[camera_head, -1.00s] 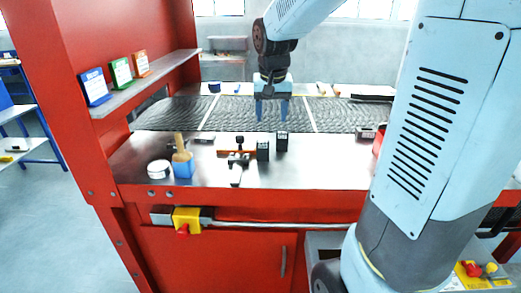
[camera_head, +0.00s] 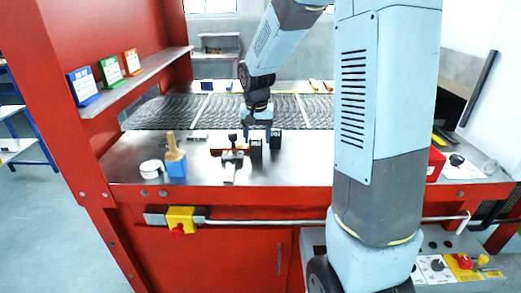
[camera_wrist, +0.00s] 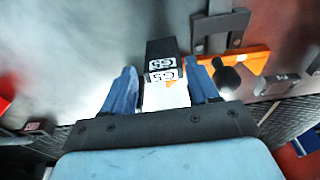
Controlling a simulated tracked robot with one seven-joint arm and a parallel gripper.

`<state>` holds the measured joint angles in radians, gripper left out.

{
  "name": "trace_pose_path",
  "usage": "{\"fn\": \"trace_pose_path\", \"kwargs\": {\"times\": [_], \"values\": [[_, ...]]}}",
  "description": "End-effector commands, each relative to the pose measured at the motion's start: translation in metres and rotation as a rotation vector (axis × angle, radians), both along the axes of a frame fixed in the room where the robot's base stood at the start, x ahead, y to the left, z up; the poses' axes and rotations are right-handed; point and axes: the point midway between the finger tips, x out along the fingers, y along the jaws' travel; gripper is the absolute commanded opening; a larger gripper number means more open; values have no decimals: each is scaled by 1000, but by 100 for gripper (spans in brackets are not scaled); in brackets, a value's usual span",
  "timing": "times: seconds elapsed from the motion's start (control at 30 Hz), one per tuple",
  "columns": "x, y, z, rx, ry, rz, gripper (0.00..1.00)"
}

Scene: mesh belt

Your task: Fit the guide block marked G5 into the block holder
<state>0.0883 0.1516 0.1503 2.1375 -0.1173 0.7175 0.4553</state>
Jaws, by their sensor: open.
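The black guide block with white G5 labels (camera_wrist: 162,52) shows in the wrist view, ahead of and between my blue fingertips. A second G5 marking shows just below the first; I cannot tell whether it is a reflection. My gripper (camera_wrist: 163,85) is open, with a finger on either side of that line. In the head view my gripper (camera_head: 257,137) points down just behind one black block (camera_head: 256,150) and beside another black block (camera_head: 276,139). Their markings are too small to read there. The orange holder with dark clamp parts (camera_head: 233,154) stands to their left; its orange bar (camera_wrist: 250,60) is right in the wrist view.
A brush in a blue cup (camera_head: 175,163) and a white round tin (camera_head: 151,168) stand at the left of the metal bench. The mesh belt (camera_head: 170,111) runs behind. A red box (camera_head: 436,163) is at the right. The front middle bench is clear.

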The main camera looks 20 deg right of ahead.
Motion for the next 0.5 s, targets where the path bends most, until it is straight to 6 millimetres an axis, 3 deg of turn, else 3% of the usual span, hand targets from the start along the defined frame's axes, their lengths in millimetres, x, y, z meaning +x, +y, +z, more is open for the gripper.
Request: {"fn": "trace_pose_path", "kwargs": {"times": [0.17, 0.5], "values": [[1, 0, -9, -1, 1, 1, 60], [7, 1, -50, 0, 2, 1, 60]]}}
